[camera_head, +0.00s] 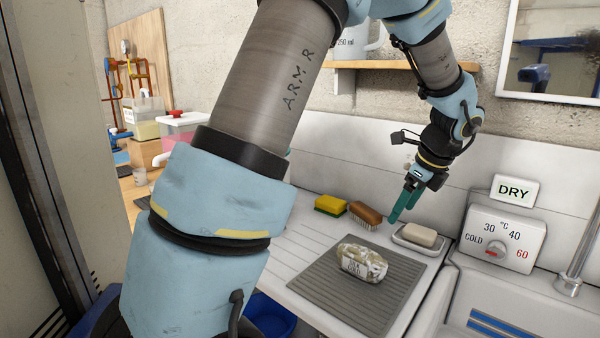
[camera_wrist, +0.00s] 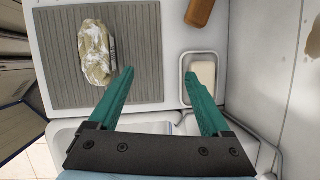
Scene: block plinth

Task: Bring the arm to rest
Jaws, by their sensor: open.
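My gripper (camera_head: 405,204) has green fingers and hangs above the counter, near the brush and the soap dish. In the wrist view my gripper (camera_wrist: 157,75) shows its two fingers spread wide apart, with nothing between them but the counter below. My blue and grey arm crosses the middle of the head view and hides part of the counter and wall.
A wrapped bundle (camera_head: 362,262) lies on a grey ribbed mat (camera_head: 325,283). A soap bar (camera_head: 419,235) sits in a dish (camera_head: 414,246). A brush (camera_head: 365,213) and sponge (camera_head: 330,205) stand behind. A dial box (camera_head: 503,240) with a DRY sign (camera_head: 514,190) is right, beside the sink (camera_head: 490,312).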

